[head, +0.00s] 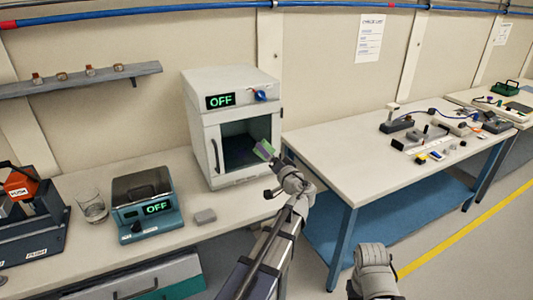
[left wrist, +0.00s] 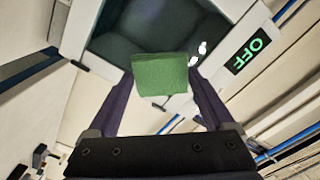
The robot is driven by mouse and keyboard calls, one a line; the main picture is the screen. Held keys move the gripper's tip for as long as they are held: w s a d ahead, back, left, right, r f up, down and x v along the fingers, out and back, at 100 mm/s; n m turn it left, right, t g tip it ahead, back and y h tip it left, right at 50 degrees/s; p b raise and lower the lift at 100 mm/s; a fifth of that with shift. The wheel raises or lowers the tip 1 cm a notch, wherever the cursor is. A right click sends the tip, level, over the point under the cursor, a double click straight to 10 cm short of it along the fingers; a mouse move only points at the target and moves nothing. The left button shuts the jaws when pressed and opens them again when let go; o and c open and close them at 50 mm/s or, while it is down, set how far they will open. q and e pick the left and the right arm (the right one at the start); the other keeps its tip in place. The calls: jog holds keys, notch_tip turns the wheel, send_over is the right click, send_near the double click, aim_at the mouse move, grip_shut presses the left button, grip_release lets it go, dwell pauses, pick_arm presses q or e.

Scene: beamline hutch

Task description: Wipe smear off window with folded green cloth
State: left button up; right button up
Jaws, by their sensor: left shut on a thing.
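The folded green cloth (head: 263,149) is in front of the right part of the dark window (head: 240,150) of a white cabinet (head: 225,95). My left gripper (head: 269,156) is shut on the cloth. In the left wrist view the cloth (left wrist: 160,75) sits between the two fingertips, over the lower edge of the dark window (left wrist: 120,45). Small white marks (left wrist: 201,48) show beside the cloth, near the window's edge; they look like the smear. I cannot tell whether the cloth touches the glass. My right arm shows at the bottom, without its gripper.
A teal device (head: 145,205) with an OFF display, a glass beaker (head: 91,205) and a small grey block (head: 205,216) stand on the left bench. A second table (head: 350,165) to the right carries several parts at its back; its near end is clear.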

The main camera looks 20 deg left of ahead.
dwell(0.3)
pick_arm(q)
jog(key=b, duration=0.6)
send_near(235, 157)
jog(key=d, duration=0.1)
jog(key=shift+s+a, duration=0.2)
jog(key=shift+s, duration=0.45)
jog(key=shift+x, duration=2.95)
jog(key=shift+x, duration=1)
jog(key=shift+w+d, duration=0.15)
jog(key=shift+w, duration=0.05)
